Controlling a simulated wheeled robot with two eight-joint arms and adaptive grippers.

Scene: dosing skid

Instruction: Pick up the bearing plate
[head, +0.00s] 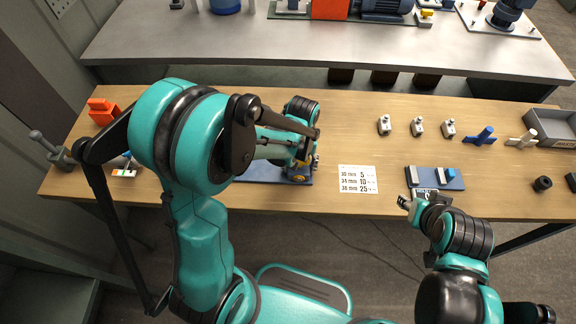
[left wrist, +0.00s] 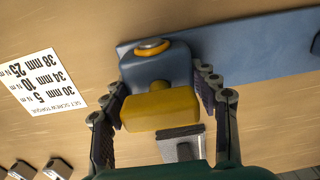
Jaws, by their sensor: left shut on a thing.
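The bearing plate, a long flat blue plate (head: 245,172), lies on the wooden table under my left arm, and it also shows in the left wrist view (left wrist: 245,48). At its near end is a rounded blue-grey block (left wrist: 150,72) with an orange ring on top and a yellow block (left wrist: 160,109) against it. My left gripper (left wrist: 160,85) has its fingers on both sides of these blocks, shut on them. In the head view my left gripper (head: 300,168) partly hides this end. My right gripper (head: 405,203) is at the table's front edge; its jaw opening is unclear.
A white torque card (head: 358,179) lies right of the plate. A blue fixture (head: 453,184) is close to my right gripper. Several small grey blocks (head: 417,127), a blue tee-shaped part (head: 482,135) and a grey bin (head: 550,126) stand farther right. An orange part (head: 102,111) is at left.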

